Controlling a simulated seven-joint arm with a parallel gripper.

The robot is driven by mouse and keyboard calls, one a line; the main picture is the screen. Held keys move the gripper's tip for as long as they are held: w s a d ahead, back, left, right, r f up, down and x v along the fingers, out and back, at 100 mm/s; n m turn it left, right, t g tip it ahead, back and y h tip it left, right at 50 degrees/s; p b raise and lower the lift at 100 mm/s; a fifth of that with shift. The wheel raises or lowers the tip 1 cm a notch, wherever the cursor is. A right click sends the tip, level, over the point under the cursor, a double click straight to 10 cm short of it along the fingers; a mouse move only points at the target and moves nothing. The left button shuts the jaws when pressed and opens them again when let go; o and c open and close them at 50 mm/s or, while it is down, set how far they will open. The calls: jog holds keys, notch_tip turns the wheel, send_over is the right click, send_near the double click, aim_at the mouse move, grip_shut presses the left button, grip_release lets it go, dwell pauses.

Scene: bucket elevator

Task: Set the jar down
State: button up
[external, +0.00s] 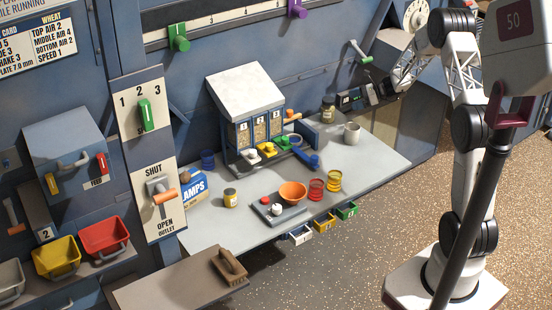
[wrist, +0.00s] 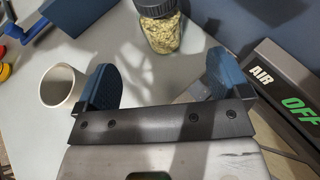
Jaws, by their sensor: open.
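The jar (wrist: 160,30) is clear, filled with pale green-yellow grain, and has a dark lid. It stands on the grey bench in the wrist view, beyond the fingertips and roughly centred between them. It also shows in the external view (external: 328,111), near the back of the bench. My gripper (wrist: 163,80) is open, with its two blue fingers wide apart and nothing between them. The jar and the fingers look apart. In the external view the fingers are too small to make out clearly.
A white mug (wrist: 62,88) stands close to the left finger. A dark box marked AIR OFF (wrist: 290,95) lies close on the right. The grain feeder (external: 247,100) and an orange bowl (external: 292,192) stand farther left. Bare bench lies around the mug.

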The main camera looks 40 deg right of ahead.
jog(key=s+a+r+n+g+h, duration=0.3)
jog(key=s+a+r+n+g, duration=0.3)
jog(key=s+a+r+n, duration=1)
jog(key=s+a+r+n+h, duration=0.2)
jog(key=s+a+r+n, duration=0.1)
jog(key=s, duration=0.9)
jog(key=s+a+r+n+h, duration=0.2)
jog(key=s+a+n+h, duration=0.1)
jog(key=s, duration=0.9)
jog(key=s+a+r+n+h, duration=0.3)
jog(key=s, duration=0.9)
jog(key=shift+s+a+r+t, duration=0.2)
jog(key=shift+s+r+t, duration=0.1)
jog(key=shift+s+r, duration=0.05)
